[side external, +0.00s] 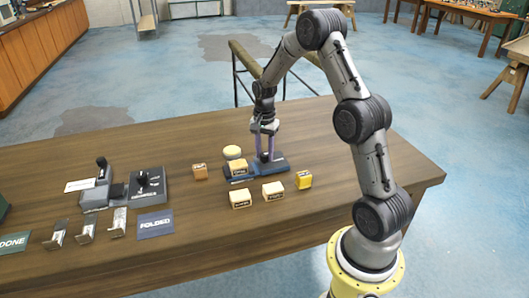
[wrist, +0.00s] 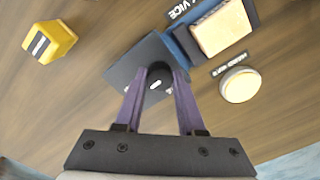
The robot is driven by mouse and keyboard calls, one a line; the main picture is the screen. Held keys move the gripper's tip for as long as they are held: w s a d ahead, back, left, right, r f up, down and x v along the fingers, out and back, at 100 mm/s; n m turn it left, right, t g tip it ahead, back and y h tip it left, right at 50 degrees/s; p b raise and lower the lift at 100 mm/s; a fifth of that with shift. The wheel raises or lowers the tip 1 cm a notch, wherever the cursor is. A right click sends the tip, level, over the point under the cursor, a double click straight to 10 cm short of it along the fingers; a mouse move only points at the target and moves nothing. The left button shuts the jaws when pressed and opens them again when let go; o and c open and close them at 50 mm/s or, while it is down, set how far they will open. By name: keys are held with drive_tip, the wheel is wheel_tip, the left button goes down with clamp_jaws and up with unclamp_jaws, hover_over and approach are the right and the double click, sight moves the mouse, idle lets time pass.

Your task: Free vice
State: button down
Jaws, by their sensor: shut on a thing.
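The vice (side external: 276,165) is a dark grey and blue fixture on the wooden table, with a base plate (wrist: 130,66) and a blue jaw part in the wrist view. A pale wooden block (side external: 238,168) sits at its left end; it also shows in the wrist view (wrist: 222,28). My gripper (side external: 265,156) points down over the vice's right part. Its purple fingers (wrist: 158,76) are shut on a black knob (wrist: 157,72) standing on the plate. The fingers partly hide the knob's sides.
A round pale disc (side external: 232,152) lies behind the vice. Loose blocks lie nearby: a brown one (side external: 200,170), two pale ones (side external: 241,199) (side external: 273,191) in front, and a yellow one (side external: 304,180). A grey device (side external: 149,188) and metal brackets (side external: 86,228) stand left. The table's right end is clear.

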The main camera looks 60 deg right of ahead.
drive_tip(key=n, duration=0.4)
drive_tip(key=shift+r+n, duration=0.1)
drive_tip(key=shift+n, duration=0.2)
drive_tip(key=n, duration=0.4)
drive_tip(key=shift+n, duration=0.3)
drive_tip(key=n, duration=0.4)
drive_tip(key=shift+n, duration=2.1)
drive_tip(key=c, duration=0.5)
unclamp_jaws()
